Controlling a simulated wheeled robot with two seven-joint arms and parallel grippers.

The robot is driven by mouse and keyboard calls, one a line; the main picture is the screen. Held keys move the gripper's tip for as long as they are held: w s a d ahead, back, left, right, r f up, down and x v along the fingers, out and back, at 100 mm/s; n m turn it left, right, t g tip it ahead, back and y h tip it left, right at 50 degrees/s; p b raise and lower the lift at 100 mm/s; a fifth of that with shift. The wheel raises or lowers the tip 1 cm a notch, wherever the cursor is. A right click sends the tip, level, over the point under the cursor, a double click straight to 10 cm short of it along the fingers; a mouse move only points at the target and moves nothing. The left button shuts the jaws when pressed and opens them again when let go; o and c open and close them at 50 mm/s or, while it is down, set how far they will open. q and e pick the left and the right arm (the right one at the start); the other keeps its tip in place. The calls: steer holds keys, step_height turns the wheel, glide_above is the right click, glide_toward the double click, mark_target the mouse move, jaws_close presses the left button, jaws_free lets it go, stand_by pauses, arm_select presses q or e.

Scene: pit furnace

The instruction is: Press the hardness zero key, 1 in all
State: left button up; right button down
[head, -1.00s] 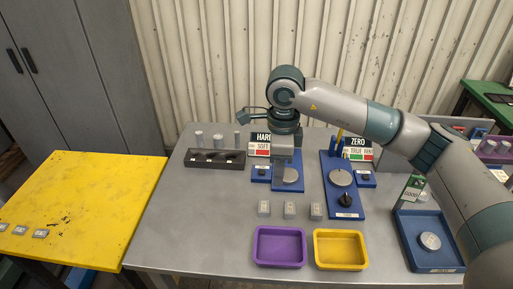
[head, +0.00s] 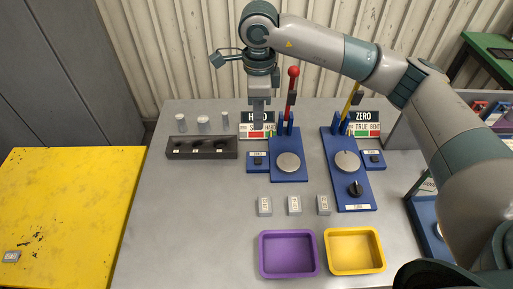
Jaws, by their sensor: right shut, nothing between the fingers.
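The hardness station (head: 287,170) is a blue base with a round grey plate (head: 288,161) and a red-knobbed lever (head: 293,75). Its zero key (head: 257,160) is a small dark key on a blue box at the station's left side. My right gripper (head: 258,122) is shut and empty, pointing down. In the picture it is just above the key box, in front of the hardness display (head: 246,118), part of whose text it hides. I cannot tell its exact height, but a gap shows between the fingertips and the key. My left gripper is out of view.
A second blue station (head: 346,190) with a yellow lever, a black knob and its own key box (head: 374,159) stands to the right. Several small grey blocks, a purple tray (head: 262,262) and a yellow tray (head: 330,262) are in front. A dark rack (head: 202,154) stands left.

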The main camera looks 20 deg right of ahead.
steer(key=shift+s, duration=0.1)
steer(key=p, duration=0.6)
glide_toward(258, 160)
step_height(258, 160, down, 6)
steer(key=shift+f, duration=0.25)
